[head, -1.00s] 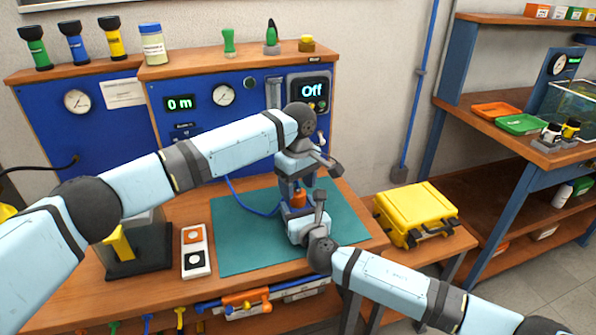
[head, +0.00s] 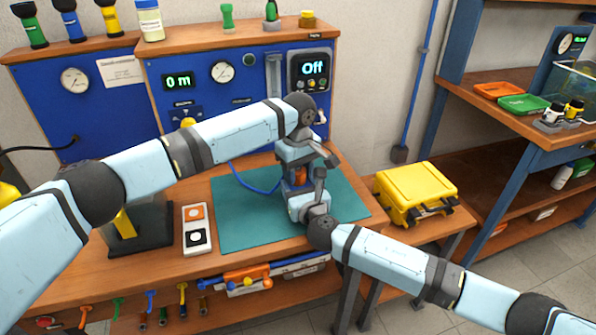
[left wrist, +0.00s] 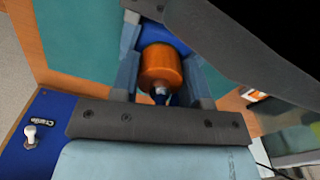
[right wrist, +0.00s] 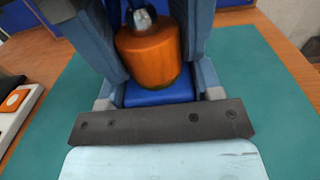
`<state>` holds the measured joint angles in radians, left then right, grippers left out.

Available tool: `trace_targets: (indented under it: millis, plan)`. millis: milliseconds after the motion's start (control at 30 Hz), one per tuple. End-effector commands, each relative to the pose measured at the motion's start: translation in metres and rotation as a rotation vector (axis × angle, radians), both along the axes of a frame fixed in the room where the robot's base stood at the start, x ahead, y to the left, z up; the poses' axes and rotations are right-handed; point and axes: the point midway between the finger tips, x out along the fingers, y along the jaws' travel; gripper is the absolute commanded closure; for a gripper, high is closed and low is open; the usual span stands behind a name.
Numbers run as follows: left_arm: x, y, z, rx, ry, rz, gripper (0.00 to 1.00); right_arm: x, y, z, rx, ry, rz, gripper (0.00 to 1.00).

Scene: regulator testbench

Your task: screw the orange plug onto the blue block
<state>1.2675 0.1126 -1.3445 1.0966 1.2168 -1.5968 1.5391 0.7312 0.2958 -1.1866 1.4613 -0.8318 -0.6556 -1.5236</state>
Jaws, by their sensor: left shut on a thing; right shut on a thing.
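The orange plug (head: 300,175) stands over the mat between my two grippers. It shows large in the left wrist view (left wrist: 162,68) and right wrist view (right wrist: 150,56), with a metal fitting (right wrist: 142,20) at its upper end. The blue block (right wrist: 160,95) is directly below the plug; whether threads are engaged is hidden. My left gripper (head: 299,162) comes from above, its fingers shut on the orange plug. My right gripper (head: 297,190) comes from the front right, low over the mat, shut on the blue block. The fingers hide much of both parts.
A green mat (head: 240,220) lies on the wooden bench, with a blue hose (head: 250,184) behind the grippers. A two-button box (head: 196,229) is left of the mat, and a yellow case (head: 415,188) stands to the right. The blue gauge panel (head: 215,105) bounds the back.

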Motion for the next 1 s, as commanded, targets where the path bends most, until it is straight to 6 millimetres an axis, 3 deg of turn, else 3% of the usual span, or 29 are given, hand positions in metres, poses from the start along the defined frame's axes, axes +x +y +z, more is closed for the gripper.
trace_targets:
  millis: [167, 467, 500, 567, 867, 1000]
  plan:
    - [0.000, 0.000, 0.000, -0.001, 0.001, -0.167, 0.87, 0.000, 0.001, 0.000, 0.000, 0.000, 0.001, 1.00]
    - [0.000, 0.000, 0.000, 0.000, 0.000, -0.184, 0.87, 0.000, 0.001, 0.000, 0.000, 0.000, 0.001, 1.00]
    - [0.000, 0.000, 0.000, 0.000, 0.000, -0.184, 0.49, 0.000, 0.001, 0.000, 0.000, 0.000, 0.001, 1.00]
    - [0.000, 0.000, 0.000, 0.000, 0.000, -0.184, 0.35, 0.000, 0.001, 0.000, 0.000, 0.000, 0.001, 1.00]
    - [0.000, 0.000, 0.001, 0.000, 0.000, -0.183, 0.33, 0.000, 0.000, 0.000, 0.000, 0.000, 0.001, 1.00]
    - [0.000, 0.000, 0.011, -0.001, -0.001, -0.183, 0.33, 0.000, 0.000, 0.000, 0.000, 0.000, 0.001, 1.00]
